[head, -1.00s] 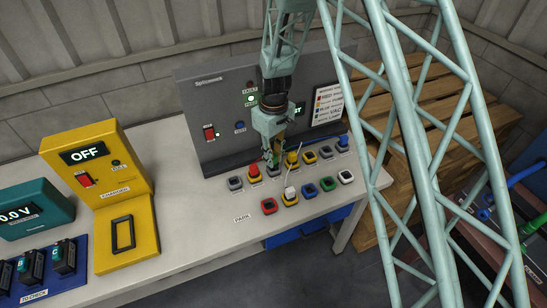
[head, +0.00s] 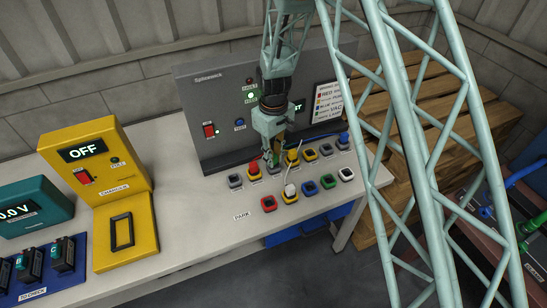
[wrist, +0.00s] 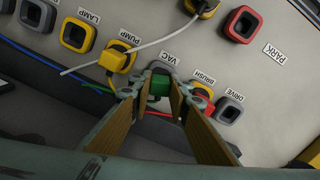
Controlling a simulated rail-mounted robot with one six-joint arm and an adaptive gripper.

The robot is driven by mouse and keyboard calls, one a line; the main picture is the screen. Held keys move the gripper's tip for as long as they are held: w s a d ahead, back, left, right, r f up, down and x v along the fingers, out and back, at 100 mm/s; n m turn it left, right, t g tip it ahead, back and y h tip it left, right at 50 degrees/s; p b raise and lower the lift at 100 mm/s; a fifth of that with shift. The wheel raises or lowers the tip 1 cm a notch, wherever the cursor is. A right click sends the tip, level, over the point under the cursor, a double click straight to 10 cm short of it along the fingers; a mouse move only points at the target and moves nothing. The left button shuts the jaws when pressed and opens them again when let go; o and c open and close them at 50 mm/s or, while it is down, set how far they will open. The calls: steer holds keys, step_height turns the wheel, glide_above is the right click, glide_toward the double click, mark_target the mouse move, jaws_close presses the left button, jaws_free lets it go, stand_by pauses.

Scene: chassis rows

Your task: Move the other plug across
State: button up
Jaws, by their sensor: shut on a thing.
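My gripper (wrist: 159,100) is shut on a green plug (wrist: 158,88) in the wrist view. The plug is over the grey socket labelled VAC (wrist: 162,69) and overlaps its near edge. I cannot tell whether it is fully seated. In the head view my gripper (head: 272,160) points down at the back row of sockets and hides most of the plug. The red plug (head: 254,169) stands in the BRUSH socket to the left, and a yellow plug (head: 293,156) is in the PUMP socket to the right. A blue plug (head: 343,138) stands at the row's right end.
A grey panel (head: 225,115) rises behind. Loose wires cross near the gripper. A yellow charger (head: 95,165) stands left.

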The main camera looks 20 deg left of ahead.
steer(key=shift+f, duration=0.3)
steer(key=o, duration=0.9)
steer(key=shift+r, duration=0.2)
step_height(320, 180, up, 12)
steer(key=shift+f, duration=0.15)
stand_by(0.7)
stand_by(0.4)
